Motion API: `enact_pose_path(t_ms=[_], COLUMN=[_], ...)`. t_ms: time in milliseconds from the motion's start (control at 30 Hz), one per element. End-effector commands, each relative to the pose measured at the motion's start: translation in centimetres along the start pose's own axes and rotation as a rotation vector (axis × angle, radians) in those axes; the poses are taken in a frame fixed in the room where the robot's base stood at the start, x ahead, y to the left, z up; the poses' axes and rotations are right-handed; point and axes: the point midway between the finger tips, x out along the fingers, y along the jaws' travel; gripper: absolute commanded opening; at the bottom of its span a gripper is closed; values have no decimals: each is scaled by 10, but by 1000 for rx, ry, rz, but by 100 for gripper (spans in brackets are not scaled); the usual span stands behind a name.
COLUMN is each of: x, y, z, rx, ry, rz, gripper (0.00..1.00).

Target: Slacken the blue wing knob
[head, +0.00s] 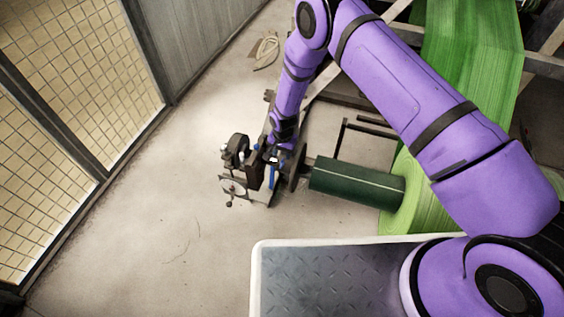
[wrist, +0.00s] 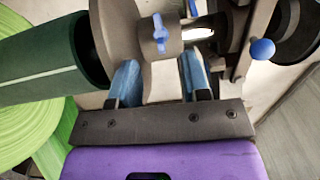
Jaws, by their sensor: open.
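The blue wing knob (wrist: 160,33) sits on a grey-brown collar (wrist: 160,48) around the shaft in the wrist view, its wings standing roughly upright in the picture. My gripper (wrist: 159,72) is open, with one blue-padded finger to each side below the knob. The fingertips point towards the collar, and nothing is between them. I see a gap between the fingers and the knob. In the head view my gripper (head: 274,153) is over the shaft end of the machine, and I cannot clearly pick out the wing knob there.
A blue ball knob (wrist: 262,48) on a lever stands right of the collar. A round flange (wrist: 118,35) and dark green roller (wrist: 45,58) lie to its left. A green web roll (head: 432,205) is beyond. Bare floor (head: 170,200) is left of the machine.

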Motion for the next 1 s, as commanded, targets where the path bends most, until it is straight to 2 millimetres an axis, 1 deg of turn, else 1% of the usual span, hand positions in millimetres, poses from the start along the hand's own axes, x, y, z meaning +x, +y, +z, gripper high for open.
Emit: enact_pose_path(t_ms=[33,100,300,500,800,833,867,900,967,1000], x=[10,23,50,63,65,65,65,65,65,65], y=[1,1,1,0,0,0,0,0,0,0], z=[1,0,0,0,0,0,0,0,0,0], rx=[0,-1,-1,-2,-3,-3,-3,-3,-3,-3], ry=[-2,-1,0,0,1,1,1,1,1,1], rz=[2,2,1,1,0,0,1,1,1,1], gripper=[43,43,43,43,43,41,34,25,11,2])
